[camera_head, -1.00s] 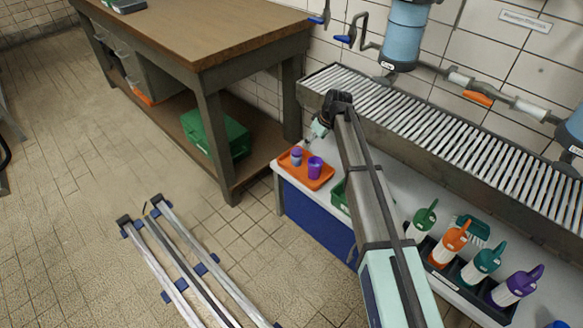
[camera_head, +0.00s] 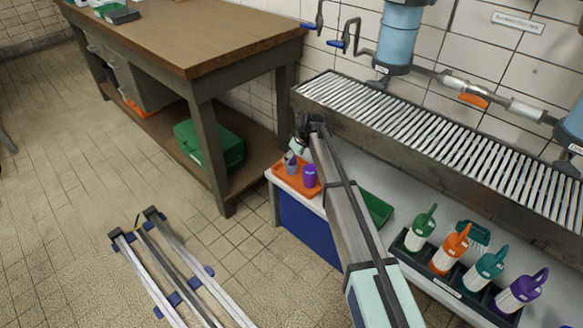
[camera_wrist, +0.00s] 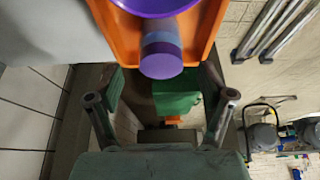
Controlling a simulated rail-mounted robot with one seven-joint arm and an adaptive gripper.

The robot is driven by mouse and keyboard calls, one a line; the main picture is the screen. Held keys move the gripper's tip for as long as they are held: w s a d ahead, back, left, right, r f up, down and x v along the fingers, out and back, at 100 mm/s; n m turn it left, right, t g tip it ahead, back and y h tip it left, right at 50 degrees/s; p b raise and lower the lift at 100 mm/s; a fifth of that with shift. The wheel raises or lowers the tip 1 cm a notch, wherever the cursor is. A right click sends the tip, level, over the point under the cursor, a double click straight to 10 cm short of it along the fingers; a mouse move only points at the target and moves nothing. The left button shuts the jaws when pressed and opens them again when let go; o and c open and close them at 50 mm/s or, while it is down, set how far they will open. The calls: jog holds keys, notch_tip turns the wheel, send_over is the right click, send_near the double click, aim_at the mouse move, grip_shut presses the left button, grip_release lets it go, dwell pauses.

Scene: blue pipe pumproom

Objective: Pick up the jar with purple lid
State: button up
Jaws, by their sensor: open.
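The jar with purple lid (camera_wrist: 161,62) stands in an orange tray (camera_wrist: 122,38) in the wrist view, its lid facing the camera. My gripper (camera_wrist: 161,82) is open, with one finger on either side of the picture and the jar centred slightly above the line between the tips. I cannot tell whether the fingers touch the jar. In the head view the jar (camera_head: 292,166) is small, in the tray (camera_head: 287,186), with my gripper (camera_head: 292,154) close to it. Its upper part is partly hidden by the gripper.
A purple cup (camera_head: 310,176) stands in the tray right beside the jar; it also shows in the wrist view (camera_wrist: 157,6). A green bin (camera_head: 377,208) and a rack of bottles (camera_head: 438,276) sit farther right. A wooden workbench (camera_head: 185,35) stands left.

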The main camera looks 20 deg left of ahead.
aim_at(292, 159)
jog(key=shift+b+x, duration=0.7)
jog(key=shift+x, duration=2)
jog(key=shift+r, duration=0.1)
jog(key=c, duration=1.3)
